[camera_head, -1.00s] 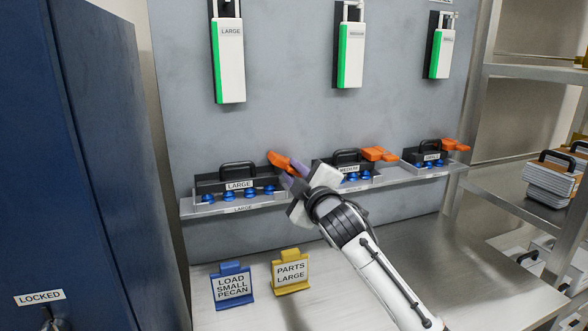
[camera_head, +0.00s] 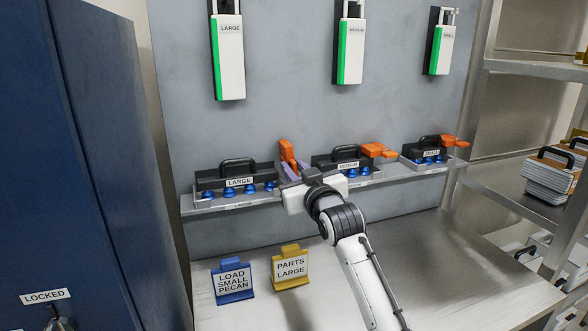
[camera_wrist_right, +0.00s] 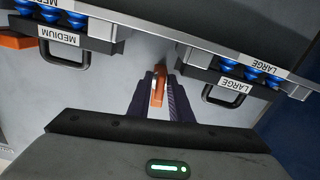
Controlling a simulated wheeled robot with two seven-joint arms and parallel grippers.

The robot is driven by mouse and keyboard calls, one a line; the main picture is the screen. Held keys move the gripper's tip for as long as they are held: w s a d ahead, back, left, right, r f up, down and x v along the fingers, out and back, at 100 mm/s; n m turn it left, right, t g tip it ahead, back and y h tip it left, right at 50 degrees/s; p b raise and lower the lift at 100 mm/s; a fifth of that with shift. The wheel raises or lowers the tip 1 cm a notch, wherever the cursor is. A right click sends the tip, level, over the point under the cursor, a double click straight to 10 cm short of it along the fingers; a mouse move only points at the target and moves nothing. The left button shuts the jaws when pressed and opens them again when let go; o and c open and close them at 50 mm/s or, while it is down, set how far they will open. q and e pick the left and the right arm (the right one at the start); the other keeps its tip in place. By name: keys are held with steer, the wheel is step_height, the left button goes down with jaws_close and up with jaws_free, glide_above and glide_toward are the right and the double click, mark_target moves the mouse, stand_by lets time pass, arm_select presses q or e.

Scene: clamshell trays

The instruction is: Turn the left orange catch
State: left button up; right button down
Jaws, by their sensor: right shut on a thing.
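The left orange catch (camera_head: 287,154) stands nearly upright at the right end of the tray labelled LARGE (camera_head: 197,200), on the wall shelf. My right gripper (camera_head: 291,170) is shut on this catch. In the right wrist view, the dark ridged fingers of my right gripper (camera_wrist_right: 160,98) have the orange catch (camera_wrist_right: 158,86) between them. The gripper body hides the lower part of the catch in the head view. My left gripper is not in view.
Trays labelled MEDIUM (camera_head: 347,164) and SMALL (camera_head: 430,153) stand to the right on the same shelf, with orange catches (camera_head: 378,150) (camera_head: 454,141) lying sideways. Blue and yellow signs (camera_head: 233,281) (camera_head: 291,268) stand on the counter. A blue cabinet (camera_head: 100,150) is at left.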

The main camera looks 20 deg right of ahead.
steer(key=shift+m, duration=0.7)
steer(key=shift+f, duration=0.1)
steer(key=c, duration=1.8)
jaws_free()
steer(key=shift+c, duration=0.2)
steer(key=s+b, duration=0.1)
steer(key=s, duration=0.9)
steer(key=shift+s+d, duration=0.15)
